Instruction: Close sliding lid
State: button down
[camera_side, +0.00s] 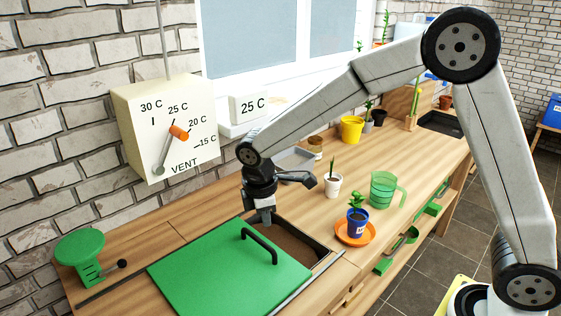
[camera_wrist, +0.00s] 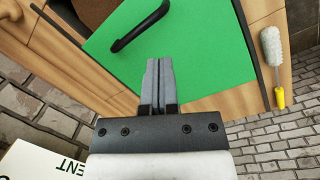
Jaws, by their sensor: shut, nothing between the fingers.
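The green sliding lid (camera_side: 225,274) lies flat on the wooden bench, with a black bar handle (camera_side: 260,245) near its right edge. To the right of the lid, part of a bin of brown soil (camera_side: 290,240) lies open. My gripper (camera_side: 266,218) is shut and empty, above the far edge of the lid, beside the handle and apart from it. In the wrist view the shut fingers (camera_wrist: 158,66) are over the green lid (camera_wrist: 200,50), with the black handle (camera_wrist: 141,27) just beyond them to the upper left. Whether the fingertips touch the lid is unclear.
A blue pot on an orange saucer (camera_side: 355,236), a white pot (camera_side: 333,184) and a green jug (camera_side: 383,190) stand right of the bin. A green scale (camera_side: 82,250) is at the left. A vent dial box (camera_side: 165,125) hangs on the wall behind.

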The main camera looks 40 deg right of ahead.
jog(key=w+a+n+h, duration=0.1)
jog(key=w+a+n, duration=0.4)
jog(key=a+n, duration=0.1)
jog(key=shift+w+a+h, duration=0.15)
jog(key=shift+a+h, duration=0.25)
jog(key=shift+a, duration=0.3)
send_near(252, 255)
jog(key=f, duration=0.1)
jog(key=a+f, duration=0.1)
jog(key=f, duration=0.1)
jog(key=shift+w+a, duration=0.1)
jog(key=shift+d+f, duration=0.2)
jog(key=shift+d, duration=0.85)
jog(key=shift+d+f, duration=0.15)
jog(key=shift+d, duration=0.75)
jog(key=d, duration=1.1)
jog(key=shift+d, duration=0.3)
